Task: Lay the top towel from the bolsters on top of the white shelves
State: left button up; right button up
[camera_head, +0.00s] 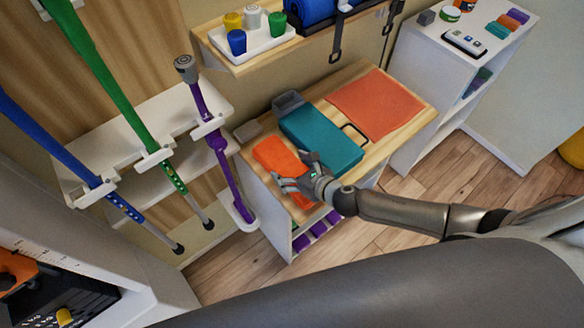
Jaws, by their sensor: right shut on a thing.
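My right gripper (293,183) comes in from the right and is shut on an orange, soft-edged thing (275,155), which looks like a folded towel. The orange thing lies at the left front of a wood-topped cabinet, and the fingers cover part of it. Its lower end shows below the fingers. A teal block (320,138) lies just right of it; I cannot tell whether it is a bolster. A blue roll (309,10), perhaps a bolster, is cut off at the top edge. The white shelves (409,85) stand at the upper right. My left gripper is not in view.
A flat orange-red sheet (375,104), a grey box (288,102) and a black loop share the wooden top (412,126). Small items, including a white device (464,43), stand on the white shelves, with bare patches between. Blue, green and purple crutches (222,160) hang at the left.

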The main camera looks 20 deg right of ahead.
jog(key=shift+f, duration=0.15)
jog(key=o, duration=0.8)
jog(key=shift+o, duration=0.2)
jog(key=shift+r, duration=0.3)
jog(key=shift+s+d, duration=0.2)
jog(key=shift+s, duration=0.1)
jog(key=b+v, duration=0.1)
jog(key=v, duration=0.9)
jog(key=shift+s+f, duration=0.1)
jog(key=shift+s+d+r, duration=0.15)
jog(key=shift+s+r, duration=0.3)
jog(key=shift+s, duration=0.05)
